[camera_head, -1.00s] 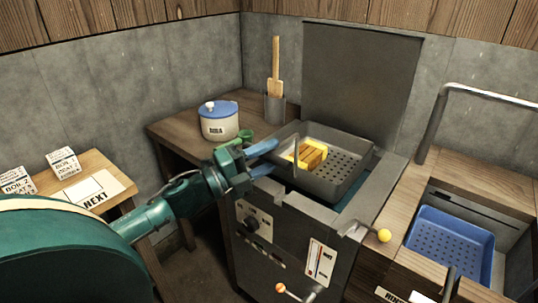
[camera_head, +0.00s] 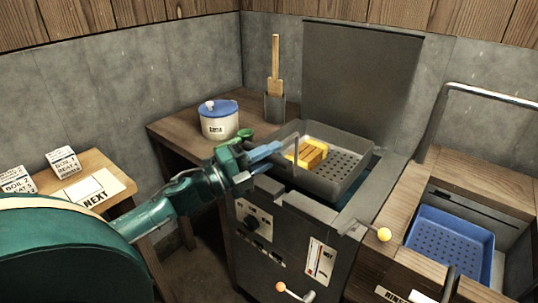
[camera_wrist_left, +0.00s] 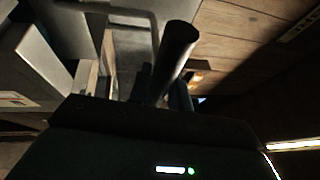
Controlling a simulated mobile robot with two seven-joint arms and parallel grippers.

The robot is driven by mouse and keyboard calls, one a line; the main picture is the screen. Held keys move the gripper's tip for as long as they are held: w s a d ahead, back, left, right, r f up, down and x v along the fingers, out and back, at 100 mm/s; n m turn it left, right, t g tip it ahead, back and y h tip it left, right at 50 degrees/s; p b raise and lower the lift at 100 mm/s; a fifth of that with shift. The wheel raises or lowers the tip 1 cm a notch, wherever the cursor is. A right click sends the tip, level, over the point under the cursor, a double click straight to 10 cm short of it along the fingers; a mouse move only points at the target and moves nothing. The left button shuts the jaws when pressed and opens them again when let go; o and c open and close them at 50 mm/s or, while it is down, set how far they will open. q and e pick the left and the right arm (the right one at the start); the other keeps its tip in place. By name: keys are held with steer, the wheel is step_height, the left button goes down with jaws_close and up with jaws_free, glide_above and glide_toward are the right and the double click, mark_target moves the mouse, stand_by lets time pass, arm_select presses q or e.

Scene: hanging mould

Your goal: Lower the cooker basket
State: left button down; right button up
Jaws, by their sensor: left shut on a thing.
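The cooker basket (camera_head: 350,185) is a grey perforated tray hanging in the top opening of the cooker (camera_head: 290,240). A yellow-brown block (camera_head: 308,153) lies in it. My left gripper (camera_head: 270,157) reaches in from the left, at the basket's near left side, with its blue fingers close together. It is shut on the basket's handle. In the left wrist view a dark round bar, the handle (camera_wrist_left: 178,55), rises between the fingers, which are mostly hidden. My right gripper is not in view.
A blue-lidded pot (camera_head: 219,120) and a holder with a wooden paddle (camera_head: 275,85) stand on the table behind. The cooker's raised lid (camera_head: 360,85) stands at the back. A blue perforated tray (camera_head: 450,245) sits in the sink at right. Levers with yellow (camera_head: 384,235) and orange knobs (camera_head: 280,287) stick out.

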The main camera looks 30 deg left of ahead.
arm_select(q)
steer(key=shift+f, duration=0.1)
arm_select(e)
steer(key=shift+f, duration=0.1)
arm_select(q)
steer(key=shift+f, duration=0.3)
steer(key=shift+f+b, duration=5.35)
steer(key=shift+f, duration=3)
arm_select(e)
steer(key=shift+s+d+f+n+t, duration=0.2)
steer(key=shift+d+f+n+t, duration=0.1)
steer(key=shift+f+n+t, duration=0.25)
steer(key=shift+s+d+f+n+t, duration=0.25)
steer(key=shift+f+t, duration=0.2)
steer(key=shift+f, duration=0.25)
arm_select(q)
steer(key=shift+f, duration=0.1)
steer(key=c, duration=1.5)
jaws_free()
steer(key=shift+c, duration=0.2)
steer(key=shift+o, duration=1.2)
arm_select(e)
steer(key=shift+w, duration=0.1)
